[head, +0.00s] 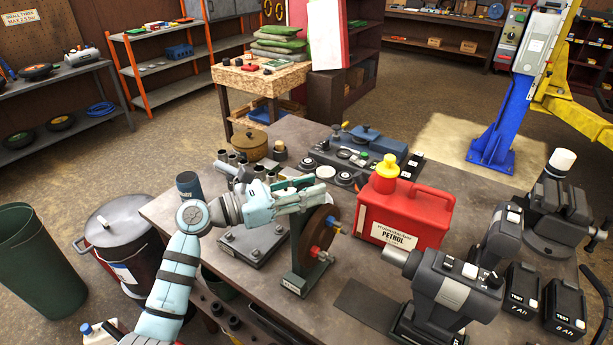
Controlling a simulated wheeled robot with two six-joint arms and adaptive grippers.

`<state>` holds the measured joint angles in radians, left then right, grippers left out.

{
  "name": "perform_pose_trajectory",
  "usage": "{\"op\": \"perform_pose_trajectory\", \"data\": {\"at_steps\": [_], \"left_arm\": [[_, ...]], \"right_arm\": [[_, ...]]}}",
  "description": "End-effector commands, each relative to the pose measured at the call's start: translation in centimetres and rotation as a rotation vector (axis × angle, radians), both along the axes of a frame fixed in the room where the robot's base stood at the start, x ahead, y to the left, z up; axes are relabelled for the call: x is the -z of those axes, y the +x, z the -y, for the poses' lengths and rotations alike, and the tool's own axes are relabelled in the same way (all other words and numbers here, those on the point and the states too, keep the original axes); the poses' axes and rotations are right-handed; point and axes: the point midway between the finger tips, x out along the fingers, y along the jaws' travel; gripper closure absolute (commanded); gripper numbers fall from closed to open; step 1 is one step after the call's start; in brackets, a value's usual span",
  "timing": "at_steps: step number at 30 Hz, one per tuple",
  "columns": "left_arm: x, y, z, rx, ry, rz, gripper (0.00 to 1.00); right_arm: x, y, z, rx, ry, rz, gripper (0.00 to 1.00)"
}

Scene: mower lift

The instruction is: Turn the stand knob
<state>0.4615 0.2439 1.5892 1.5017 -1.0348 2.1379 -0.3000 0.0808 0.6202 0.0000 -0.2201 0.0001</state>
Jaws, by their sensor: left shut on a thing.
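The stand (299,262) is a dark green upright post on the bench, with a white label at its foot. My left gripper (322,191) comes in from the left, level above the bench. Its pale teal fingers are shut at the upper rim of the knob. The exact contact is partly hidden by the fingers. My right gripper does not show.
A red petrol can (405,212) with a yellow cap stands right of the stand. A grey power tool (455,285) and batteries (564,303) occupy the front right. A bin (125,240) stands left of the bench.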

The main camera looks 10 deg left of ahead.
Motion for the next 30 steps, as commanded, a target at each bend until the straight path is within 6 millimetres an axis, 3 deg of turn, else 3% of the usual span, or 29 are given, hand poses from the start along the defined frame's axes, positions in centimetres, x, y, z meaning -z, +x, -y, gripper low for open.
{"op": "perform_pose_trajectory", "data": {"at_steps": [2,15,30], "left_arm": [[-0.34,-0.1,0.06,-0.061,0.0,0.0,0.95],[-0.22,-0.05,0.1,-0.412,-0.007,0.003,0.95],[-0.12,0.03,-0.01,-0.573,-0.001,0.004,0.95]], "right_arm": [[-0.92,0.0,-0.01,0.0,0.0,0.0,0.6],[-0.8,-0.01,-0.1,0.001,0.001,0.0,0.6],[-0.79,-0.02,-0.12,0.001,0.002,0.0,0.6]]}}
